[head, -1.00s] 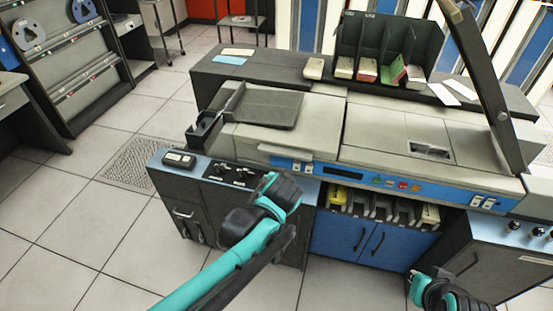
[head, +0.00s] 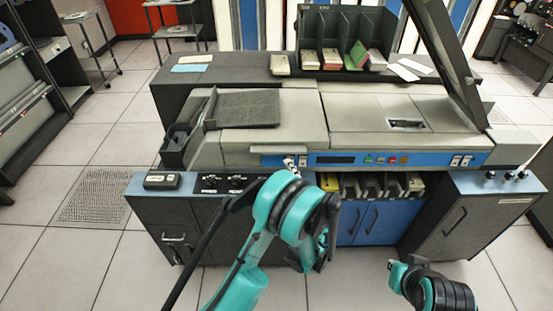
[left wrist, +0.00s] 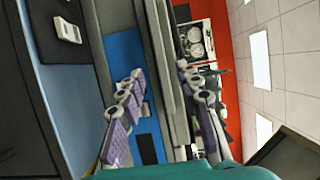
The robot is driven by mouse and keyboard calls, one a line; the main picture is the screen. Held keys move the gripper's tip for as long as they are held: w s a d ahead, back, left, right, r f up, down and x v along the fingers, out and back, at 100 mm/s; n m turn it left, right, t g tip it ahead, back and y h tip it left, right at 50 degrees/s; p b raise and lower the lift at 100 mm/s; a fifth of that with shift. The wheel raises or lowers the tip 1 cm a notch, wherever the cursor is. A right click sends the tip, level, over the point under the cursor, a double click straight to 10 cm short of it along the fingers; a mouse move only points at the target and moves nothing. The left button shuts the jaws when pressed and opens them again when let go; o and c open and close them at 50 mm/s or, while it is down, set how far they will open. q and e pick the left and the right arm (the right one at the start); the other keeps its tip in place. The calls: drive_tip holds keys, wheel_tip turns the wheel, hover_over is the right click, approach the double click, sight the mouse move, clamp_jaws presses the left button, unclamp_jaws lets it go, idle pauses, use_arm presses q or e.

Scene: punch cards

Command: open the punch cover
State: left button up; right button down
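The punch machine shows in the head view with a grey cover (head: 262,136) on its left part, which lies closed. A pale bar (head: 278,149) runs along that cover's front edge. My left gripper (left wrist: 160,72) is open in the left wrist view, its two fingers apart on either side of a grey ledge of the machine (left wrist: 156,40). I cannot tell whether they touch it. In the head view my left wrist hides most of this gripper, just before the machine's front. My right gripper (head: 402,272) is low at the right, apart from the machine; its fingers are unclear.
A blue control strip (head: 345,160) with coloured buttons runs along the machine's front. A dark panel (head: 440,50) stands raised at the right. A black card rack (head: 345,38) stands behind. A side desk (head: 490,185) juts out at the right. Floor at the left is open.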

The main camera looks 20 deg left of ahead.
sight(279, 153)
use_arm(q)
drive_tip(key=b+x, duration=0.1)
drive_tip(key=x, duration=0.6)
drive_tip(key=shift+w+a+b, duration=0.15)
drive_tip(key=shift+w+b, duration=0.15)
drive_tip(key=shift+b, duration=0.05)
clamp_jaws()
